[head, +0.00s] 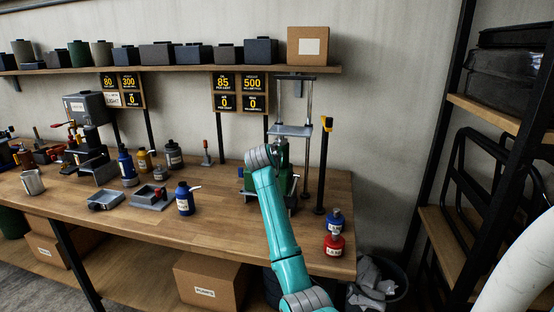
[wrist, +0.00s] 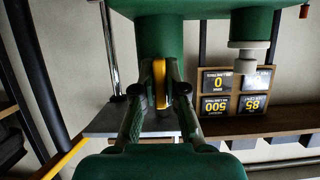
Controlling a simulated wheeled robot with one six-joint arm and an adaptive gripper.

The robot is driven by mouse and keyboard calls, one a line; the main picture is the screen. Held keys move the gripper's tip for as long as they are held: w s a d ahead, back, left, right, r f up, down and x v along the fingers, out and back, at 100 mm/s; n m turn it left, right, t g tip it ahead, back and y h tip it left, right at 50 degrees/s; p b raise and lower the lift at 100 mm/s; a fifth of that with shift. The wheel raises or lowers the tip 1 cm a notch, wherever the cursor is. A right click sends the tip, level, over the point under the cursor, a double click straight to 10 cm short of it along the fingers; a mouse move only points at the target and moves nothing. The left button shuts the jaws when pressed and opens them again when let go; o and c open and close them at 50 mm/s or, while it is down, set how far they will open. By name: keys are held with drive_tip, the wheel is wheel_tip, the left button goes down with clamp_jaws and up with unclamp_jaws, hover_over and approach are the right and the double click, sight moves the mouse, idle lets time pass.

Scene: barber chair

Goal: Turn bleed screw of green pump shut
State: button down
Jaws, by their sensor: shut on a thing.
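The green pump (head: 287,182) stands on the workbench below the metal press frame, partly hidden behind my arm in the head view. In the wrist view its green body (wrist: 160,35) fills the top. A yellow piece (wrist: 160,82), which looks like the bleed screw's head, sits at the pump's lower body in that view. My gripper (wrist: 163,88) has its two fingers on either side of this yellow piece, closed on it. The screw's thread and seat are hidden. In the head view my gripper's fingers are hidden behind my wrist.
A metal press frame (head: 291,131) stands behind the pump. A black post with a yellow top (head: 325,155) is just right of it. Blue and red bottles (head: 334,244) stand at the bench's right end.

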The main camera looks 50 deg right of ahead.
drive_tip(key=c, duration=1.2)
unclamp_jaws()
drive_tip(key=v, duration=1.2)
